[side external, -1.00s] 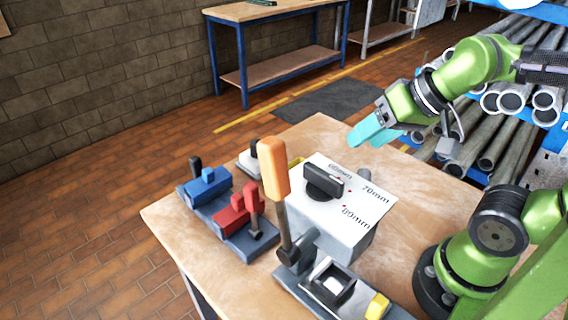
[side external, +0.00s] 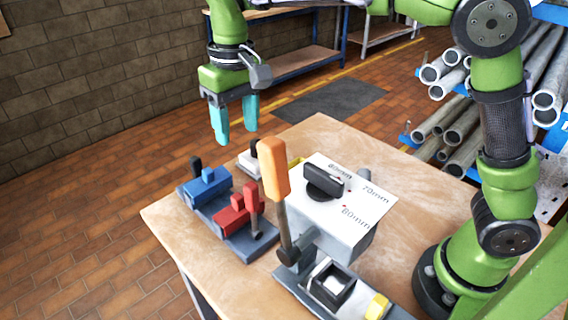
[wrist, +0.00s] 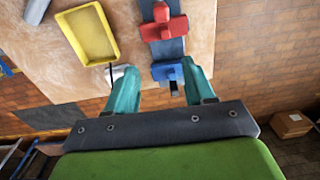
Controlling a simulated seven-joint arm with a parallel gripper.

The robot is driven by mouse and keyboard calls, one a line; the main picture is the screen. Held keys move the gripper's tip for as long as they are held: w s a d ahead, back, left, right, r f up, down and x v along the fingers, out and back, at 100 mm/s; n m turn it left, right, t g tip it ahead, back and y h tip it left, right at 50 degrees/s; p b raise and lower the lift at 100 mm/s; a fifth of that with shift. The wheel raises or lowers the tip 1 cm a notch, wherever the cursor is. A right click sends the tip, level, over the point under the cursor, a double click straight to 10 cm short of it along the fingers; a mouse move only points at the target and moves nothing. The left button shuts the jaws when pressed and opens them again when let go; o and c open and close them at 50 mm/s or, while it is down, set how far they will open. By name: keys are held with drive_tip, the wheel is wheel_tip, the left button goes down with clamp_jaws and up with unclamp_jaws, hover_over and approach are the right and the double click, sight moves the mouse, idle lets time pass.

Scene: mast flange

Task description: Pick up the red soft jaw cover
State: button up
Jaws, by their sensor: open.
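The red soft jaw cover (side external: 235,213) sits on a dark grey base on the wooden table, in front of a blue one (side external: 208,184) in the side view. In the wrist view the red cover (wrist: 163,28) is at top centre, beyond the blue one (wrist: 168,72). My gripper (side external: 234,138) is open and empty, pointing down, high above the far edge of the table behind the blue and red pieces. In the wrist view its two teal fingers (wrist: 158,90) are apart, with the red cover ahead of them.
A lever with an orange handle (side external: 276,169) stands upright close to the red cover. A block with a white marked top (side external: 350,205) is to its right. A yellow tray (wrist: 87,33) lies left of the red cover in the wrist view.

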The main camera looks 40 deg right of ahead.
hover_over(240, 198)
wheel_tip(240, 198, down, 12)
drive_tip(key=shift+w+d+f, duration=0.1)
drive_tip(key=shift+w, duration=0.05)
drive_tip(key=shift+f, duration=2.6)
clamp_jaws()
drive_tip(key=shift+r, duration=0.1)
